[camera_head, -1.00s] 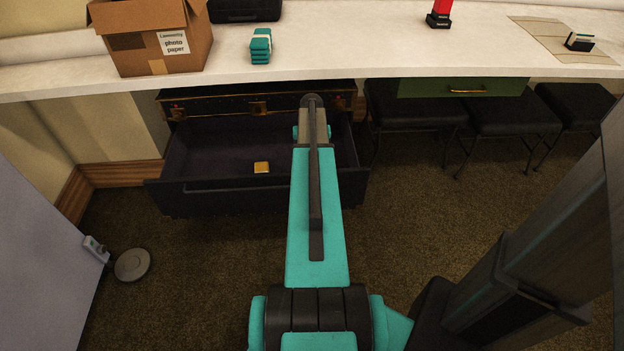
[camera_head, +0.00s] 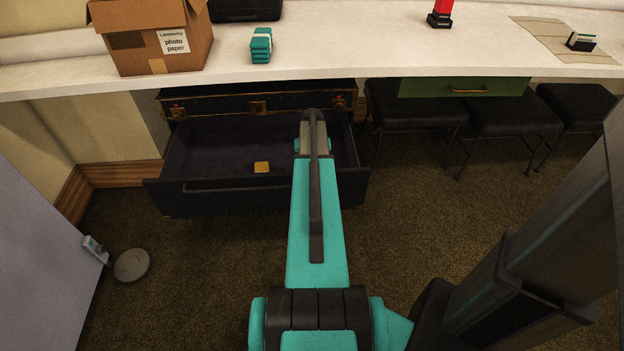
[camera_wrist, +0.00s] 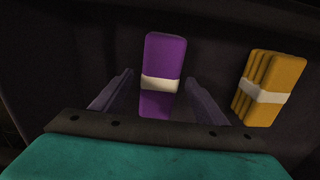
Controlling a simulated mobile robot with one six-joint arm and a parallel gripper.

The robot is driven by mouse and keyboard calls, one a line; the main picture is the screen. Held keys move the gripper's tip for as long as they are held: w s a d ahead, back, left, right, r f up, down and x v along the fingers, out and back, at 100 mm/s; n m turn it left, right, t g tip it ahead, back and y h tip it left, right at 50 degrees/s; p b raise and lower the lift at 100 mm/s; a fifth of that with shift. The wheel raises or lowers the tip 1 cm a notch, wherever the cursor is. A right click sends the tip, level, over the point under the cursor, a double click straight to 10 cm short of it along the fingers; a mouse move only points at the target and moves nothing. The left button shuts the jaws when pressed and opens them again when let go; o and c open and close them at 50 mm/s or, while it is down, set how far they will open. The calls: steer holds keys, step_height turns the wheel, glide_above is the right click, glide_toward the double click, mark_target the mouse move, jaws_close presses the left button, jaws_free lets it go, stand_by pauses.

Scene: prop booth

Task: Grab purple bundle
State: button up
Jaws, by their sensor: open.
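The purple bundle (camera_wrist: 163,60), with a white band around it, shows in the wrist view inside the dark open drawer (camera_head: 225,150). My gripper (camera_wrist: 160,90) is open, with one finger on each side of the bundle's near part. I cannot tell if either finger touches it. A yellow bundle (camera_wrist: 275,80) with a white band lies to the right of my gripper; it also shows in the head view (camera_head: 262,167). In the head view the purple bundle and my gripper's fingers are hidden behind my arm.
A white counter (camera_head: 350,50) runs above the drawer, holding a cardboard box (camera_head: 155,40), a teal bundle (camera_head: 261,45) and a red-topped black object (camera_head: 440,15). Black stools (camera_head: 415,105) stand to the right. A round grey disc (camera_head: 132,264) lies on the carpet at left.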

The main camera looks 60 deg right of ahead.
steer(key=shift+f, duration=1.7)
steer(key=shift+s, duration=0.1)
steer(key=c, duration=1.3)
steer(key=shift+r, duration=0.2)
step_height(320, 180, up, 10)
steer(key=shift+f+p, duration=0.15)
steer(key=shift+p, duration=0.35)
